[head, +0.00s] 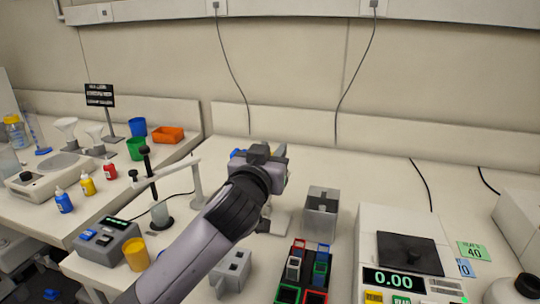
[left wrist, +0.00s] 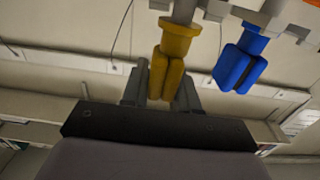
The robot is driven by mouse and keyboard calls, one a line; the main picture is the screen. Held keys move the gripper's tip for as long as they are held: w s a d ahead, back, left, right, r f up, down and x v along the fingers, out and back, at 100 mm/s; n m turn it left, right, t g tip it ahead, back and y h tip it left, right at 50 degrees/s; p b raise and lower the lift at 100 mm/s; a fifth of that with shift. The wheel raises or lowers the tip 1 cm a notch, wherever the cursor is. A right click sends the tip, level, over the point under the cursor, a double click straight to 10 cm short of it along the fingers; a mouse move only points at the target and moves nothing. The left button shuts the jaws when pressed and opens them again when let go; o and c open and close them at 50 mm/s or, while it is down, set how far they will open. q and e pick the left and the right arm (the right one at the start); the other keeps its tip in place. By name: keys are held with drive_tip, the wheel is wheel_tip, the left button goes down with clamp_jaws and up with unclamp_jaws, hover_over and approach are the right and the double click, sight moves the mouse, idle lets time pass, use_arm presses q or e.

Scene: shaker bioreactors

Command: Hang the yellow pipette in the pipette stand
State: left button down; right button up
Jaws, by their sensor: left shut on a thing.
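My left gripper (head: 266,155) is above the bench in the middle of the head view. It is shut on the yellow pipette, and in the left wrist view the yellow pipette (left wrist: 171,60) sits between its two dark fingers. A blue pipette (left wrist: 238,68) is beside it on the right, apart from it. Pale grey parts of the pipette stand (left wrist: 268,12) show at the top of the left wrist view, close to both shafts. I cannot tell whether the yellow pipette touches the stand. In the head view my gripper hides the yellow pipette and most of the stand. My right gripper is not in view.
A grey metal box (head: 320,212), a rack with coloured frames (head: 303,272) and a balance (head: 402,255) stand to the right. A white-armed device (head: 196,182) and an orange-yellow cup (head: 136,254) are on the left. The bench behind my gripper is mostly clear.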

use_arm(q)
drive_tip(key=shift+w+d, duration=0.25)
drive_tip(key=shift+w, duration=0.35)
drive_tip(key=shift+f+b, duration=0.4)
drive_tip(key=shift+f, duration=0.05)
idle(0.4)
drive_tip(key=c, duration=0.8)
unclamp_jaws()
wheel_tip(320, 180, up, 7)
drive_tip(key=p, duration=0.6)
